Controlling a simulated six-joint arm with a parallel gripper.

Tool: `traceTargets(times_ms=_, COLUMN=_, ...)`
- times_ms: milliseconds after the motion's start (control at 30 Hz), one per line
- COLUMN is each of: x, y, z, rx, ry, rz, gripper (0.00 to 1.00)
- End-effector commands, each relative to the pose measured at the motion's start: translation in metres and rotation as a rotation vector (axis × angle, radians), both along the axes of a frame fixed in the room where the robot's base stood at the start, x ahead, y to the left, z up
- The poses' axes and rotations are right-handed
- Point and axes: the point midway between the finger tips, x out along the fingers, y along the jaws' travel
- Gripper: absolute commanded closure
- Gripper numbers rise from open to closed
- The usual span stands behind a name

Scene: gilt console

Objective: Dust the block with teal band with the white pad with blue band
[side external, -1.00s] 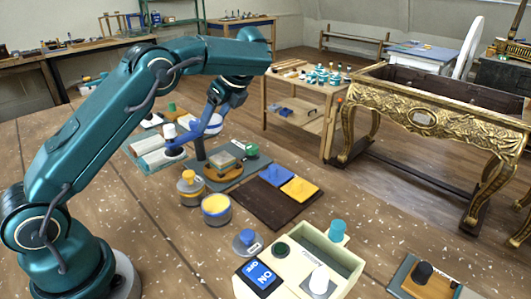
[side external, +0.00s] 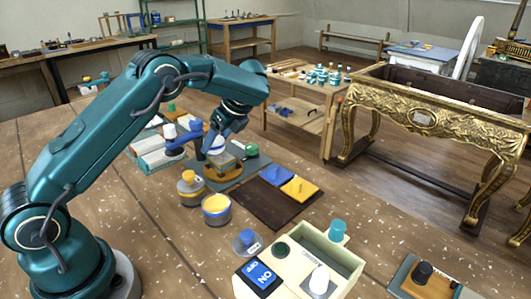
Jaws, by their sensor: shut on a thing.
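My gripper (side external: 218,137) is shut on the white pad with blue band (side external: 215,147), pointing downward. The pad is directly above a small tan block (side external: 224,172) on a dark grey-green mat, which appears to be the block with teal band. The pad covers part of the block's top. I cannot tell whether they touch, and the teal band is too small to make out.
A green knob (side external: 251,151) stands right of the block. A dark board (side external: 268,208) carries blue and yellow pads. A pale bin (side external: 330,252) is at front right.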

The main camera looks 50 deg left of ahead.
Motion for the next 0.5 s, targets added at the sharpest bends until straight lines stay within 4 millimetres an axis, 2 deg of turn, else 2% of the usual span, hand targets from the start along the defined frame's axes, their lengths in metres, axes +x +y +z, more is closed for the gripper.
traceTargets(times_ms=167, x=-0.001, y=0.0, z=-0.017, rx=0.0, ry=0.006, rz=0.0, gripper=0.8)
traceTargets(times_ms=200, x=0.0, y=0.0, z=-0.018, rx=0.0, ry=0.002, rz=0.001, gripper=0.87)
traceTargets(times_ms=500, x=0.0, y=-0.019, z=-0.016, rx=-0.001, ry=0.0, rz=-0.001, gripper=0.88)
